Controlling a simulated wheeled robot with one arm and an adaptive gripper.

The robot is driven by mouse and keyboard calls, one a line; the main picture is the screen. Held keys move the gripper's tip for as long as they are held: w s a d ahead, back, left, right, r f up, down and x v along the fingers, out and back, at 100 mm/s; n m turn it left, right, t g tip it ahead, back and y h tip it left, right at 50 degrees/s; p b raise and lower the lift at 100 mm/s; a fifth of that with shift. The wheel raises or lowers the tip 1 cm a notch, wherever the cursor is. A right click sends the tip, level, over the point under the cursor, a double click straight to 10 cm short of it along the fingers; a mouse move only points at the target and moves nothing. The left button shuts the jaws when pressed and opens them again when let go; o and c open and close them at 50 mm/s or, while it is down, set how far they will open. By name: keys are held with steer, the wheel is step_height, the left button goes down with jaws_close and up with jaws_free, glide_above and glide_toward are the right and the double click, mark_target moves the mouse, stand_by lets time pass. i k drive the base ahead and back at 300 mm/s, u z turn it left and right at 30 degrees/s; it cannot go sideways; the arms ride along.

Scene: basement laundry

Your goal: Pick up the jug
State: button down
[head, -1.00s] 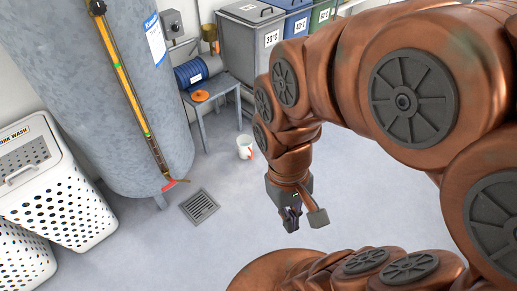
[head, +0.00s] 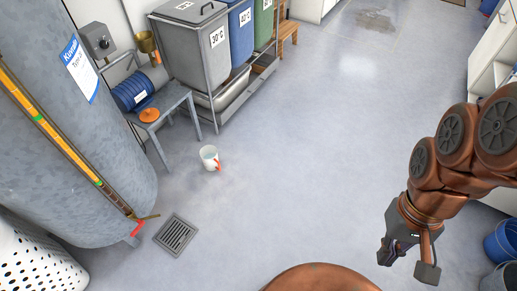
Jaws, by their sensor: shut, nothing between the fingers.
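A white jug (head: 209,157) with a red-orange handle stands upright on the grey floor, left of the picture's middle. It is in front of the small grey table and right of the floor drain. My gripper (head: 407,264) is at the lower right, well apart from the jug, and points down. It is shut with nothing in it. Nothing hides the jug.
The grey table (head: 168,105) holds an orange disc (head: 149,115) and a blue drum (head: 132,92). A large grey tank (head: 75,150) stands at the left. A floor drain (head: 176,236) lies near it. Sorting bins (head: 190,50) stand behind. The middle floor is clear.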

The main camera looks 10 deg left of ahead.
mark_target(208, 153)
steer(key=z, duration=1.4)
steer(key=i, duration=0.1)
steer(key=u, duration=2.8)
